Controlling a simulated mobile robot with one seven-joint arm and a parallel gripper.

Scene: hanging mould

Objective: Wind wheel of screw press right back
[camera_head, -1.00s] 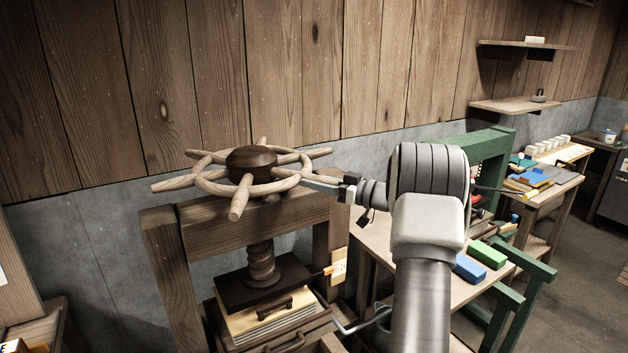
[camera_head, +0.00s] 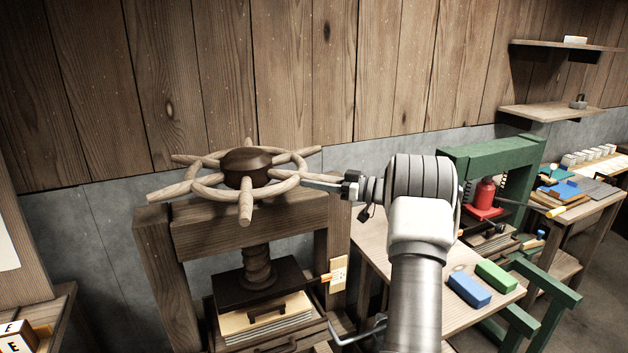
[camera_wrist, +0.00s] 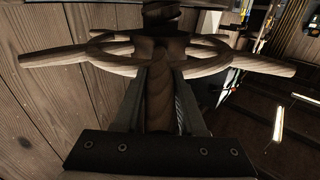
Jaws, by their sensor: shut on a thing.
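The screw press (camera_head: 245,225) stands at the left in the head view, with its wooden spoked wheel (camera_head: 203,189) on top. The wheel has a ring, a dark hub (camera_head: 247,163) and several spokes that stick out past the ring. My gripper (camera_head: 318,184) is at the wheel's right side. In the wrist view my gripper (camera_wrist: 160,105) has a finger on each side of one spoke (camera_wrist: 160,98) and is shut on it. The screw (camera_head: 257,265) runs down to a dark pressing plate (camera_head: 262,285) above a stack of boards or paper. The fingertips are small in the head view.
A table to the right holds a blue block (camera_head: 468,289) and a green block (camera_head: 496,276). A green frame (camera_head: 500,158) with a red jack (camera_head: 485,197) stands behind it. A wood-plank wall is close behind the wheel. Shelves (camera_head: 552,111) hang at the upper right.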

